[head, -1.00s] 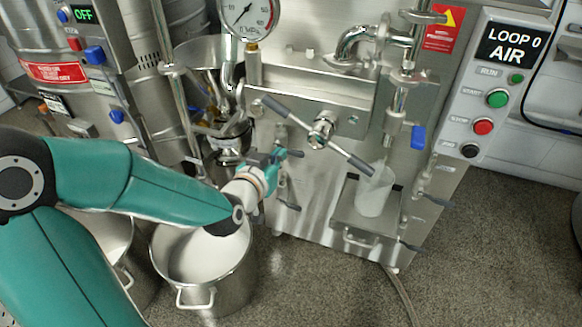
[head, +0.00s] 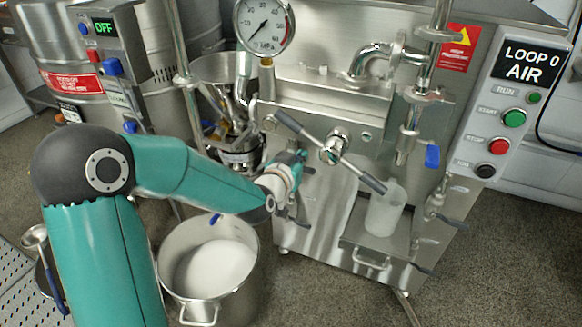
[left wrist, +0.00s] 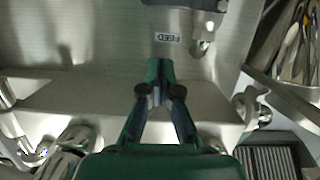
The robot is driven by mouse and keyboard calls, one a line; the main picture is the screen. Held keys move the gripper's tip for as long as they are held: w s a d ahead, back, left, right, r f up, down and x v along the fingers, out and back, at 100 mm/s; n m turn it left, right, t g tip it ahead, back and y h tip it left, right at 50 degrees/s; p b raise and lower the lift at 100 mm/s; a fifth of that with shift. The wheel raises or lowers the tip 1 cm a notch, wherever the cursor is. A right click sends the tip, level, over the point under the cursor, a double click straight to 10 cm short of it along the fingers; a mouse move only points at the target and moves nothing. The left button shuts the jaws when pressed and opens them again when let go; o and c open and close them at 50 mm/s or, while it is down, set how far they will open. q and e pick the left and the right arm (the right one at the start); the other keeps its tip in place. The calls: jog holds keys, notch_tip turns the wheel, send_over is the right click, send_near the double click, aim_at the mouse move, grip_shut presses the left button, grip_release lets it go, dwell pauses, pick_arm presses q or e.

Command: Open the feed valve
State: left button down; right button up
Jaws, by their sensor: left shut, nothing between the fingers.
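My left gripper (head: 300,157) is in front of the left part of the steel mill's front panel. In the left wrist view its two dark green fingers (left wrist: 160,68) are closed together with nothing between them. A small FEED label (left wrist: 168,38) shows upside down on the panel just past the fingertips. A metal fitting (left wrist: 203,46) with a dark part above it is right of the label, apart from the fingers. I cannot tell whether this is the feed valve or how it is set. The arm and gripper hide part of this area in the head view. My right gripper is not in view.
A steel pot (head: 208,300) with white contents stands below my left arm. A two-armed lever (head: 357,172) crosses the mill front, right of the gripper. A translucent beaker (head: 385,212) stands on a tray. The control box (head: 508,115) reads LOOP 0 AIR.

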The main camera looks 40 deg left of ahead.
aim_at(306, 170)
pick_arm(q)
jog(key=f, duration=0.1)
jog(key=w+f+b, duration=0.1)
jog(key=f, duration=0.1)
jog(key=w+f, duration=0.1)
jog(key=shift+a+f+b, duration=0.15)
jog(key=shift+f+b, duration=0.1)
jog(key=shift+b, duration=0.1)
